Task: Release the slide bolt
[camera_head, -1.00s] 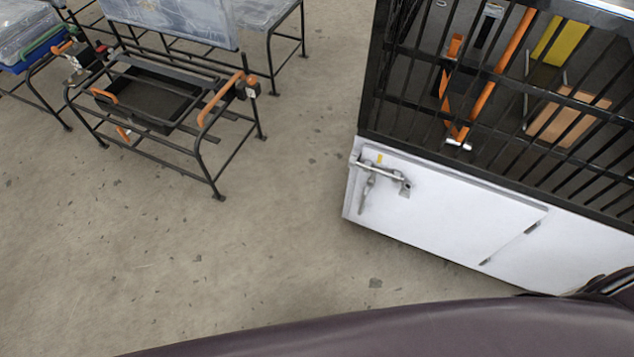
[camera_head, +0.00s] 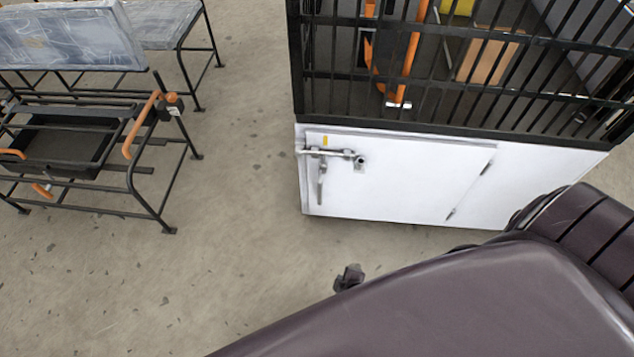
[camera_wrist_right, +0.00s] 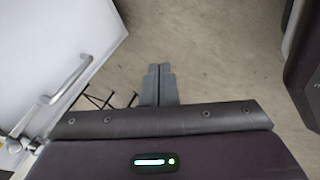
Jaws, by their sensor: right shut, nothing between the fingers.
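The slide bolt (camera_head: 333,153) is a grey metal rod with a hanging handle, at the upper left of a white door (camera_head: 400,180) low on a barred cage. In the right wrist view, the bolt (camera_wrist_right: 68,80) shows at the left, with the white panel behind it. My right gripper (camera_head: 349,277) shows small and dark in the head view, below and in front of the panel, apart from the bolt. In the right wrist view its fingers (camera_wrist_right: 159,72) are together, with nothing between them, over the floor to the right of the bolt. My left gripper is not in view.
The cage (camera_head: 450,70) has black bars, with orange handles and a cardboard-coloured block inside. A black rack (camera_head: 100,150) with orange handles stands at the left. The concrete floor (camera_head: 230,220) between them is clear. My dark arm covers the lower right.

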